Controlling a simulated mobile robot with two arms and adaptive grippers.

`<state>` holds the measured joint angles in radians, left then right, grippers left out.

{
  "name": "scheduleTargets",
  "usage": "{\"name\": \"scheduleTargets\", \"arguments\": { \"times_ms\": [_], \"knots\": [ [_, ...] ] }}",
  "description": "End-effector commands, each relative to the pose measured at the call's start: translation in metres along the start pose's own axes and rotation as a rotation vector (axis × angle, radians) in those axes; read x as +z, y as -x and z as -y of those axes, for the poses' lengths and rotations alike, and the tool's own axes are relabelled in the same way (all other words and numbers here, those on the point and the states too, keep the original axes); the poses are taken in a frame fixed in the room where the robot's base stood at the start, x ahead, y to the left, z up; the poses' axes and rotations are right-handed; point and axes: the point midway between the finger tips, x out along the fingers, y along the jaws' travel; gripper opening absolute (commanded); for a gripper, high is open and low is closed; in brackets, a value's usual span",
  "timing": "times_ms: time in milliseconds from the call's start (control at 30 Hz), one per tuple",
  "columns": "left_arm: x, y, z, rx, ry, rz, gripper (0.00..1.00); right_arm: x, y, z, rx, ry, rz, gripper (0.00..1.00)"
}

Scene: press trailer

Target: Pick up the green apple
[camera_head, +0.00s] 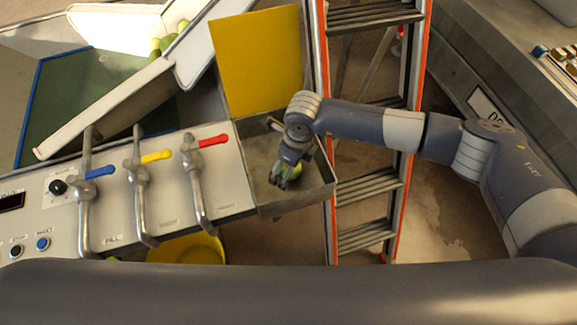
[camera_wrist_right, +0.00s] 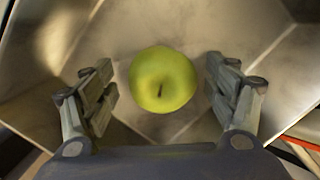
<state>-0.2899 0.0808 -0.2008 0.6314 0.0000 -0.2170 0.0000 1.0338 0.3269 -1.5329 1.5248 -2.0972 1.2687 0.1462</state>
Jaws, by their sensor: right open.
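The green apple (camera_wrist_right: 162,80) lies in a metal tray (camera_wrist_right: 130,22), stem facing the camera, in the right wrist view. My right gripper (camera_wrist_right: 162,88) is open, with one finger on each side of the apple and a visible gap to each. In the head view the right gripper (camera_head: 285,178) points down into the tray (camera_head: 290,208), and the apple (camera_head: 296,170) shows only partly behind the fingers. My left gripper is not in view.
A panel with blue, yellow and red lever taps (camera_head: 213,141) stands left of the tray. A yellow sheet (camera_head: 257,60) rises behind it. An orange-edged ladder (camera_head: 365,183) stands to the right. A yellow bucket (camera_head: 190,249) is below the panel. More green fruit (camera_head: 166,42) sits at the back left.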

Motion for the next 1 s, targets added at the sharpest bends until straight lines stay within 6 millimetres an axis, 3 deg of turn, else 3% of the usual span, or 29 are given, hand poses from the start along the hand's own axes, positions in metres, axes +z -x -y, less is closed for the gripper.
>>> {"name": "scheduleTargets", "arguments": {
  "times_ms": [233,467,800,1000],
  "knots": [
    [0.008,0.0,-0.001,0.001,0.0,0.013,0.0,0.0,-0.002,0.0,-0.001,0.0,0.001,0.8],
    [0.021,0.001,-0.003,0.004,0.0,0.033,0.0,0.0,-0.002,0.0,0.0,-0.001,0.001,0.28],
    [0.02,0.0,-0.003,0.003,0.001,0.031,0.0,0.001,0.001,0.001,-0.001,-0.001,0.002,0.28],
    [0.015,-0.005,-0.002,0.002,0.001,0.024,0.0,0.006,0.03,0.002,-0.004,0.0,0.006,0.28]
  ]
}}
